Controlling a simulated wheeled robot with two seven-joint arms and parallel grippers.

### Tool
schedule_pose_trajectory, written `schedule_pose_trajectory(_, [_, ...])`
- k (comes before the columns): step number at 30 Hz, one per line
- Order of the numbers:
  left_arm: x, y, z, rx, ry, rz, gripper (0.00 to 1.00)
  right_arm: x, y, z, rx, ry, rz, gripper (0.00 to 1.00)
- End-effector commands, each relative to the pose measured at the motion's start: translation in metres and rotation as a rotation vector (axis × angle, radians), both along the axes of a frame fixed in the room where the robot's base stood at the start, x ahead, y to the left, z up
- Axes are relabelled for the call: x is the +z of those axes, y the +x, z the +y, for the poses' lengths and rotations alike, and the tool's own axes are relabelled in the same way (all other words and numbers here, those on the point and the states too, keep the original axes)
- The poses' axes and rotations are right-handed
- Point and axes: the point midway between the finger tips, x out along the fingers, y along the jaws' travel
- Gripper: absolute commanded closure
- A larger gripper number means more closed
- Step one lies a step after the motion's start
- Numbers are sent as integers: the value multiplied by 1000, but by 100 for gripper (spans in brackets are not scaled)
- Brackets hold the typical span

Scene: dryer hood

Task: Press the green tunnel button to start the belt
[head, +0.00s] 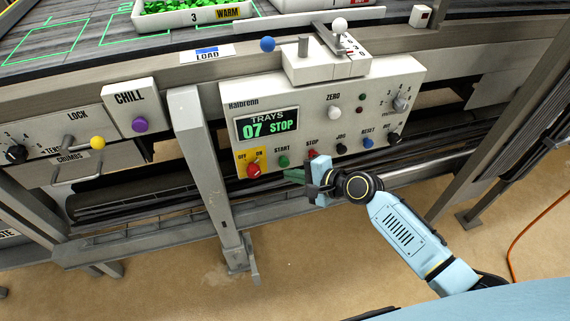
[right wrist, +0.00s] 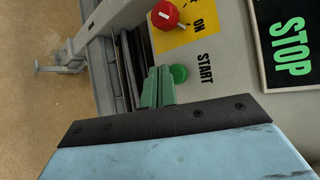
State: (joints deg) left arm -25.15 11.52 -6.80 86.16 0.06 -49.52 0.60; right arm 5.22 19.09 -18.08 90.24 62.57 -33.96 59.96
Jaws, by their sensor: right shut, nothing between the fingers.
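The green START button (head: 283,161) is on the front of the grey control panel (head: 262,92), between the red OFF/ON knob on its yellow plate and the red STOP button. It also shows in the right wrist view (right wrist: 179,73), with the START label beside it. My right gripper (head: 291,175) is shut and empty, its green fingertips just below the START button in the head view. In the right wrist view its fingertips (right wrist: 158,86) are right beside the button; I cannot tell whether they touch it. The panel display (head: 267,125) reads TRAYS 07 STOP. My left gripper is not in view.
The red knob (head: 254,170) is left of START, and the red STOP button (head: 313,154) is close on the right. JOG, RESET and another black knob follow. A grey post (head: 205,165) stands left of the panel. A tray of green pieces (head: 187,18) is on the belt above.

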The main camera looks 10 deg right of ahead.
Motion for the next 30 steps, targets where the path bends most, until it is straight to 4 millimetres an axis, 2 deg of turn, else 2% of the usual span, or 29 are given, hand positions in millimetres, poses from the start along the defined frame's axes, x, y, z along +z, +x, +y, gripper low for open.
schedule_pose_trajectory(30, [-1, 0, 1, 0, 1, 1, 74, 0, 10, 1, 0, 0, 0, 100])
